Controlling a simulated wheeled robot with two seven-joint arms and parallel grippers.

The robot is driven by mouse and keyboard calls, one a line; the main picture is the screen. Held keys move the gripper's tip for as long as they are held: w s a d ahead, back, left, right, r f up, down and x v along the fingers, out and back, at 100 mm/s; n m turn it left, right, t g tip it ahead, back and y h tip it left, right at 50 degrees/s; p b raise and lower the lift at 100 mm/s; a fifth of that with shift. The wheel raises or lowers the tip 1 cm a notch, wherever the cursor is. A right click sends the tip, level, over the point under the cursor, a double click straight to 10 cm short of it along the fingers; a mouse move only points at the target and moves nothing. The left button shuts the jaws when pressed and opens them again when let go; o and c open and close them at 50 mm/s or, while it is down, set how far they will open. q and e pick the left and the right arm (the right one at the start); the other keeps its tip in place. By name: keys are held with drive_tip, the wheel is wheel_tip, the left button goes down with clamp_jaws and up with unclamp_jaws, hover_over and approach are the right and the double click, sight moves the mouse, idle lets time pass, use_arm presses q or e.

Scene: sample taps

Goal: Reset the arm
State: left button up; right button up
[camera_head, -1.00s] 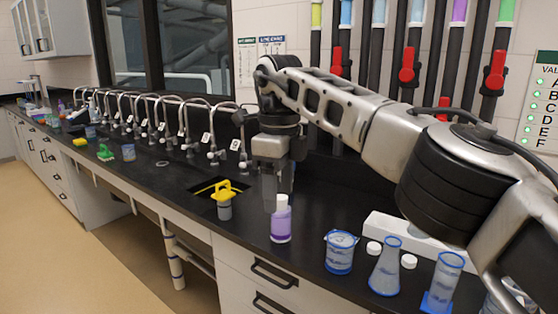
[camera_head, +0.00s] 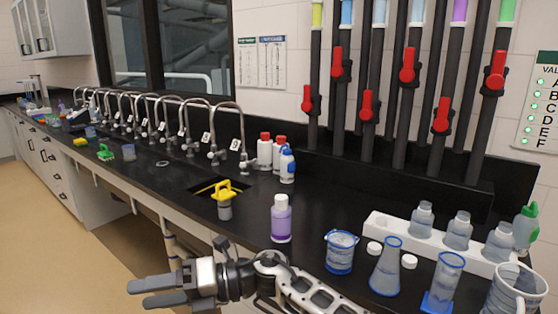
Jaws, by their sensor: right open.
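My right gripper (camera_head: 138,293) is at the bottom left of the head view, in front of the bench's front edge, with its fingers pointing left. Its two grey fingers are apart with nothing between them, so it is open and empty. My right arm (camera_head: 315,297) comes in low along the bottom edge, and most of it is out of the picture. A white-capped bottle with purple liquid (camera_head: 281,220) stands upright on the black bench, apart from the gripper. My left gripper is not in view.
The black bench (camera_head: 320,215) holds a yellow-handled container (camera_head: 224,205), a blue-rimmed beaker (camera_head: 340,252), a flask (camera_head: 386,268) and a white rack (camera_head: 385,228) with several bottles. Curved taps (camera_head: 240,130) line the back left. Red valve handles (camera_head: 408,66) are on the pipes behind.

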drive_tip(key=w+d+f+m+t+h, duration=0.15)
drive_tip(key=d+f+m+t, duration=0.25)
drive_tip(key=d+m+t, duration=0.45)
drive_tip(key=d+f+m+t+h, duration=0.25)
drive_tip(key=f+m+t, duration=0.2)
drive_tip(key=m, duration=0.65)
drive_tip(key=w+d+f+m+t+h, duration=0.1)
drive_tip(key=d+f+m+t, duration=0.2)
drive_tip(key=d+m+t, duration=0.55)
drive_tip(key=s+d+f+m+g+h, duration=0.7)
drive_tip(key=s+d+f+m+h, duration=0.2)
drive_tip(key=s+d+f+m, duration=0.4)
drive_tip(key=s+d+f, duration=0.3)
drive_tip(key=s, duration=0.2)
drive_tip(key=shift+f, duration=0.2)
